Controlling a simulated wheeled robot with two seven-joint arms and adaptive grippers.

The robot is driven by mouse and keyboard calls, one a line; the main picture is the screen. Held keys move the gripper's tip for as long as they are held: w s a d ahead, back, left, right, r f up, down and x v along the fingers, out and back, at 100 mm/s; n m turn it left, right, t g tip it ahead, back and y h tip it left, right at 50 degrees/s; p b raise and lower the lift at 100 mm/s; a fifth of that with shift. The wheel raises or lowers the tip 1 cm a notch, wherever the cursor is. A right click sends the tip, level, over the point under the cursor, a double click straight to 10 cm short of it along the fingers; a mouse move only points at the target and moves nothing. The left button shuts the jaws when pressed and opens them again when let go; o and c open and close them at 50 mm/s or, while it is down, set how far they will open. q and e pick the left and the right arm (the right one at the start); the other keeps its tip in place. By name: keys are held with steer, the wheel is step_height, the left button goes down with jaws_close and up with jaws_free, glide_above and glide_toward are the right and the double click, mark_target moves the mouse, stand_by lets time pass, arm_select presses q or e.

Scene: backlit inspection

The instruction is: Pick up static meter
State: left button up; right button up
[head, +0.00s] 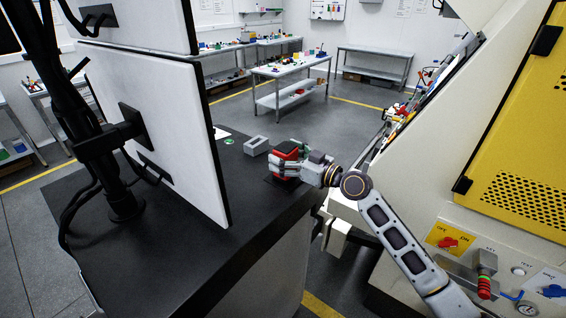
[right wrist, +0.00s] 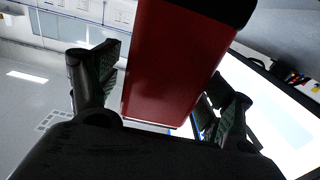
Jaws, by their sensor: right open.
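The static meter seems to be the red box with a black end. In the head view the red box (head: 288,147) is at the far right part of the black desk, partly hidden by my right gripper (head: 284,166). In the right wrist view the red box (right wrist: 175,65) stands between the two spread fingers of my right gripper (right wrist: 165,95). The fingers are open, one on each side of it. My left gripper is not in view.
A grey hollow block (head: 256,146) sits left of the red box on the black desk (head: 215,260). White-backed monitors (head: 165,130) on a black stand take up the left side. A cream and yellow machine (head: 525,120) stands close on the right.

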steer(key=shift+s+d, duration=0.1)
steer(key=shift+d, duration=0.05)
steer(key=c, duration=1.2)
steer(key=shift+r, duration=0.2)
steer(key=shift+c, duration=0.2)
steer(key=shift+r+b, duration=0.55)
steer(key=shift+r, duration=4.35)
